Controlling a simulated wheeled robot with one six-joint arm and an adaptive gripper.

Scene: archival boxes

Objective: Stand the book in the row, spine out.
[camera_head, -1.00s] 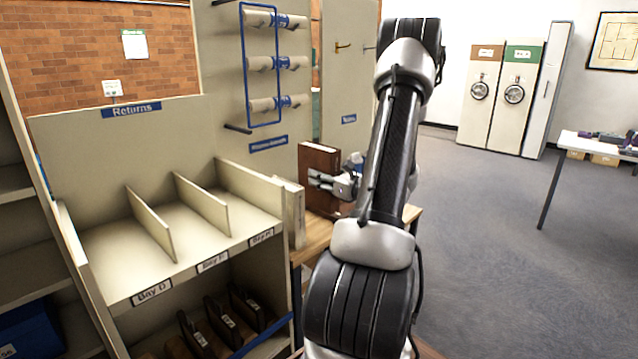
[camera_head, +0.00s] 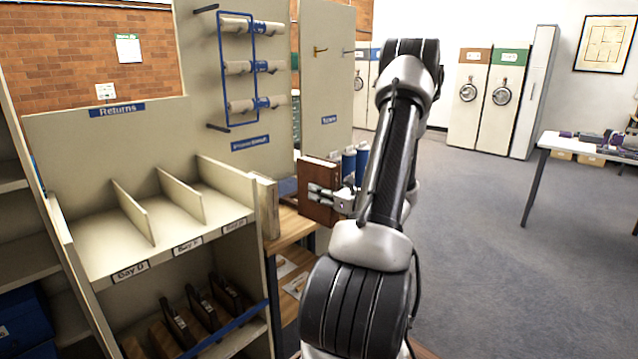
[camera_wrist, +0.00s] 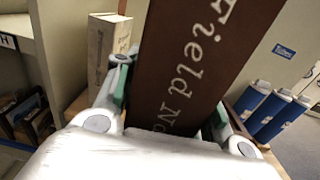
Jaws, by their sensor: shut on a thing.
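The brown book (camera_head: 317,192) is held upright by my gripper (camera_head: 338,198), beside the Returns unit and above the wooden surface. Whether the brown book touches the wooden surface cannot be told.
The Returns unit (camera_head: 40,128) has empty divided bays on top and several dark items (camera_head: 200,312) below. Blue cylinders (camera_head: 354,163) stand behind the book; they show at right in the wrist view (camera_wrist: 270,110). A wooden shelf (camera_head: 290,226) lies beneath.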

